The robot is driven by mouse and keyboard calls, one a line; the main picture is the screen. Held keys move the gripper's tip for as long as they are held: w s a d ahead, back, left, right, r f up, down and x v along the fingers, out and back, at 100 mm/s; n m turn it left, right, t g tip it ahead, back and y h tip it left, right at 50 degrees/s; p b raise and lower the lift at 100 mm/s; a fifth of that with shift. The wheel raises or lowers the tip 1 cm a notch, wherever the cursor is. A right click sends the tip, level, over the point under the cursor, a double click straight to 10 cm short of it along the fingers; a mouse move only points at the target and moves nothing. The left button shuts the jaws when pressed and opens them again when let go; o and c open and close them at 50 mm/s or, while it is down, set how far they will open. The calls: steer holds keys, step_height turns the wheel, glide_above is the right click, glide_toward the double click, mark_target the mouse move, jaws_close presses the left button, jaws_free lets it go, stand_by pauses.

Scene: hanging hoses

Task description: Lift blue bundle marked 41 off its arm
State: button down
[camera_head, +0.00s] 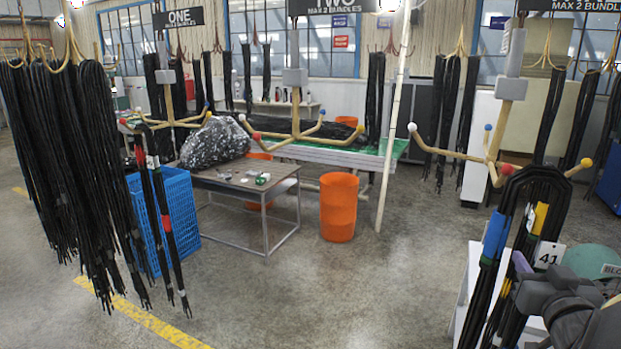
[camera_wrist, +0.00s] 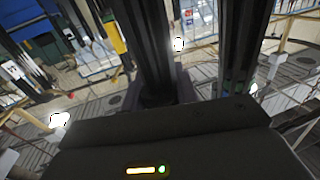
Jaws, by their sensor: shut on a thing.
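The black hose bundle with blue tape (camera_head: 495,236) and a white tag marked 41 (camera_head: 548,255) is at the right of the head view. Its rounded top is level with the red and yellow ball ends of the right-hand rack (camera_head: 492,150); whether it rests on an arm is unclear. Yellow and red tape also show on it. My gripper (camera_head: 533,292) is at the lower right, shut on the bundle below the tag. In the wrist view, dark hose strands (camera_wrist: 152,45) run up from the gripper (camera_wrist: 160,95); its fingertips are hard to make out.
Racks ONE (camera_head: 172,124) and TWO (camera_head: 295,135) stand further back. Black hoses (camera_head: 70,150) hang close at left, beside a blue crate (camera_head: 172,215). A small table (camera_head: 245,185) and an orange bin (camera_head: 338,207) are mid-floor. The floor (camera_head: 340,295) in front is clear.

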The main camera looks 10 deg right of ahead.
steer(key=w+a+f+n+y, duration=0.25)
steer(key=w+f, duration=0.25)
steer(key=f, duration=0.4)
steer(key=w+a+f+n+y, duration=0.1)
steer(key=w+a+f+y, duration=0.3)
steer(key=f, duration=0.5)
steer(key=w+a+f+n+y, duration=0.1)
steer(key=w+a+f+n, duration=0.15)
steer(key=w+f, duration=0.5)
steer(key=s+a+f+m+h, duration=0.1)
steer(key=s+a+f, duration=0.2)
steer(key=a+f, duration=0.6)
steer(key=s+a+f+m+h, duration=0.1)
steer(key=s+a+f, duration=0.2)
steer(key=a+f, duration=0.7)
step_height(320, 180, down, 6)
steer(key=shift+s+r+t, duration=0.25)
steer(key=shift+s+t, duration=0.05)
steer(key=shift+t, duration=0.1)
